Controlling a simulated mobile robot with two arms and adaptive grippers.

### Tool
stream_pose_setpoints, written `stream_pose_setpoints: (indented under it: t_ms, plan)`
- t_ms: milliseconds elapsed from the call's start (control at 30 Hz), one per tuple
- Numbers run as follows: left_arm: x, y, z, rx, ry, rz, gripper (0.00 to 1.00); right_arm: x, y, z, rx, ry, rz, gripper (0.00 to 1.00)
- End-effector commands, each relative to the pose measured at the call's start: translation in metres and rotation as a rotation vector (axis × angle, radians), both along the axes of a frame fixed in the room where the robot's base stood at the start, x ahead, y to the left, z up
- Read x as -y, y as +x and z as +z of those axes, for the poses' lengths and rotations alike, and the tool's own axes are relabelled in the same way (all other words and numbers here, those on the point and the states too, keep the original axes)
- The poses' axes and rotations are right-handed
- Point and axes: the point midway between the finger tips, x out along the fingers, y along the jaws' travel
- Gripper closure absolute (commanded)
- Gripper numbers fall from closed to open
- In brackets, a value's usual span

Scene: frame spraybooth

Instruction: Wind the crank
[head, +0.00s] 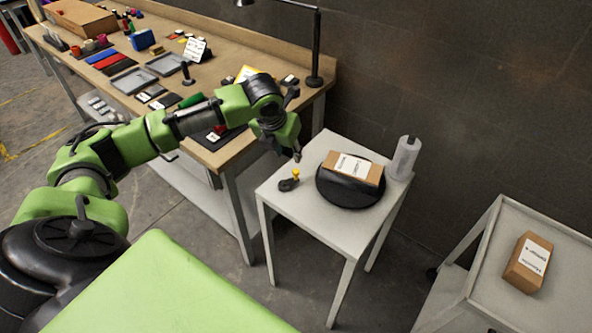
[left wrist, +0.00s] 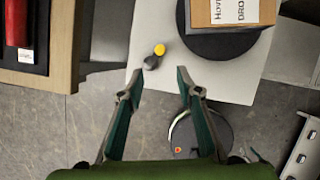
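The crank (head: 290,182) is a small dark arm with a yellow knob on the near left part of a small white table (head: 285,205). It also shows in the left wrist view (left wrist: 154,58), just beyond the fingertips. Beside it on the same table is a round black turntable (head: 340,194) with a cardboard box (head: 366,171) on it. My left gripper (head: 296,156) hangs above the crank, apart from it. In the left wrist view its fingers (left wrist: 160,75) are spread with nothing between them. My right gripper is not in view.
A white cylinder (head: 404,158) stands at the table's back right corner. The wooden workbench (head: 225,155) with trays and small items is on the left. A grey cart (head: 560,290) with a labelled box (head: 528,263) is on the right. A dark wall is behind.

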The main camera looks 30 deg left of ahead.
Motion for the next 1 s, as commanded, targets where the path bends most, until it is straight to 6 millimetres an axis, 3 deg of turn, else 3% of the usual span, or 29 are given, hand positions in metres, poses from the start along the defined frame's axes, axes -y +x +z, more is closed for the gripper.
stream_pose_setpoints:
  t_ms: [533, 733, 1000]
  plan:
    - [-0.005, 0.039, -0.097, -0.001, -0.001, 0.003, 0.68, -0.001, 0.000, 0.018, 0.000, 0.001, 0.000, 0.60]
    - [-0.007, 0.047, -0.114, 0.002, 0.000, 0.002, 0.68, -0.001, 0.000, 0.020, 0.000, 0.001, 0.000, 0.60]
    - [-0.008, 0.049, -0.119, 0.003, 0.001, 0.001, 0.68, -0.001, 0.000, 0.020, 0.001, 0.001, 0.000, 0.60]
